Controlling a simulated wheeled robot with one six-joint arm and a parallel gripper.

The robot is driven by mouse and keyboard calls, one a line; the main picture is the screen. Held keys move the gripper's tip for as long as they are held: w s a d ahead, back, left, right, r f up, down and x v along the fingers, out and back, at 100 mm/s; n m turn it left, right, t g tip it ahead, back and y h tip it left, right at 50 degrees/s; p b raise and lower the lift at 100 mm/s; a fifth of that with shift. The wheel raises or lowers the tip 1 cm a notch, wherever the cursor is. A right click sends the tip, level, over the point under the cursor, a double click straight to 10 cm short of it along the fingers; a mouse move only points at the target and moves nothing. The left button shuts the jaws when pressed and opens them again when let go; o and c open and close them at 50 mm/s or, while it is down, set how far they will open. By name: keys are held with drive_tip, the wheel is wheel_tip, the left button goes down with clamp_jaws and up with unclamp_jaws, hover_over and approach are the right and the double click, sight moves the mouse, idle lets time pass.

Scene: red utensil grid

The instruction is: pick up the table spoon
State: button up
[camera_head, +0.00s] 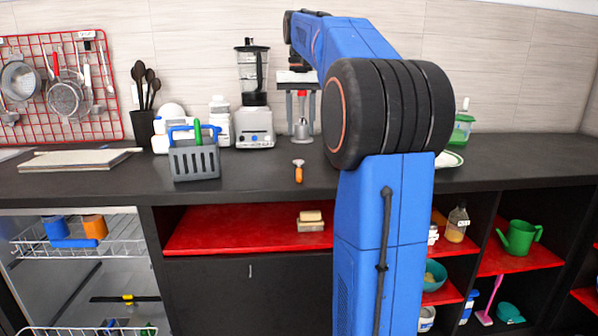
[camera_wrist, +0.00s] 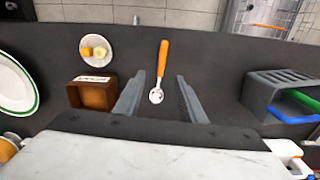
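The table spoon has an orange handle and a shiny metal bowl. It lies on the dark counter in the head view (camera_head: 298,173), with its handle towards me. In the wrist view the spoon (camera_wrist: 162,62) lies with its bowl end between the two fingers' lines and its handle reaching towards the top. My gripper (camera_head: 301,116) hangs above the counter behind the spoon in the head view. In the wrist view my gripper (camera_wrist: 158,84) is open, with one grey finger on each side of the bowl end and nothing held.
A grey basket (camera_wrist: 262,97) stands right of the spoon in the wrist view. A brown box (camera_wrist: 74,98), a small white plate (camera_wrist: 90,61) with food pieces and a green-rimmed plate (camera_wrist: 28,92) are to the left. A blender (camera_head: 254,128) stands at the back. Counter around the spoon is clear.

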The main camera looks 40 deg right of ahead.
hover_over(299, 172)
drive_tip(key=f, duration=0.7)
drive_tip(key=shift+s+d+f, duration=0.15)
drive_tip(key=shift+s, duration=0.05)
drive_tip(key=shift+w+a+f, duration=0.1)
drive_tip(key=shift+a+f, duration=0.05)
drive_tip(key=shift+f, duration=1.2)
drive_tip(key=shift+a+f, duration=0.1)
drive_tip(key=shift+f, duration=1.25)
drive_tip(key=shift+c, duration=0.6)
clamp_jaws()
